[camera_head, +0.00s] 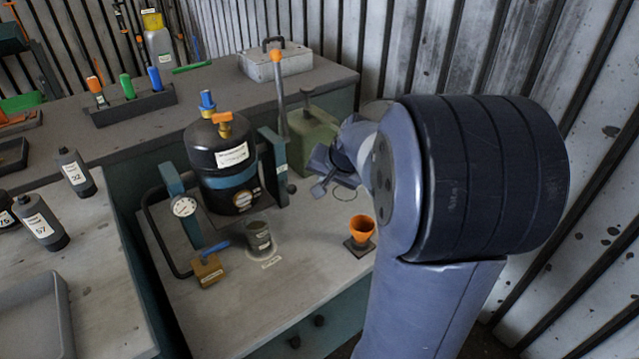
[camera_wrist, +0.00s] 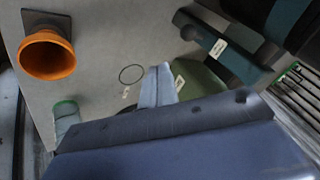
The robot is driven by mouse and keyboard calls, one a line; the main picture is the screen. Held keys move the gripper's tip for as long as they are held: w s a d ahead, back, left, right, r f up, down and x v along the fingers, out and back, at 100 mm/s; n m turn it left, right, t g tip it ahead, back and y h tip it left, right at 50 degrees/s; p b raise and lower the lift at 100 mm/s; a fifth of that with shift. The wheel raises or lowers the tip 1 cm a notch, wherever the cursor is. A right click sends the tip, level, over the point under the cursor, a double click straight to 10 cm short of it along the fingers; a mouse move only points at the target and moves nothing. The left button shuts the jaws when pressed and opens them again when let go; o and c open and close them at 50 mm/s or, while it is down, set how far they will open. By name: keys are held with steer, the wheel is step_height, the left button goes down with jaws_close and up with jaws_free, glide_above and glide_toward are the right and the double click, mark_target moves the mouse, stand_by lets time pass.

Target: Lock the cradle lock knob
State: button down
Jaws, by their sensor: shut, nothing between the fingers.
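The black blower housing (camera_head: 222,160) stands upright in a cradle between two teal posts. The right-hand cradle post (camera_head: 270,160) carries a small dark knob (camera_head: 291,188) low on its right side, apparently the cradle lock knob. In the wrist view this knob (camera_wrist: 190,33) sticks out beside a white label at upper right; its turned position cannot be told. My gripper (camera_head: 319,188) is to the right of the knob and apart from it. In the wrist view my gripper (camera_wrist: 160,72) is shut and empty, pointing over the bench.
An orange funnel (camera_head: 361,228) on a dark base stands to the right on the bench. A green can (camera_head: 312,138) with a lever stands behind my gripper. A gauge (camera_head: 184,207), a grey cup (camera_head: 258,238) and a brass block (camera_head: 208,270) are left. A thin black ring (camera_wrist: 132,74) lies flat.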

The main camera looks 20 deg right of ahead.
steer(key=v, duration=0.5)
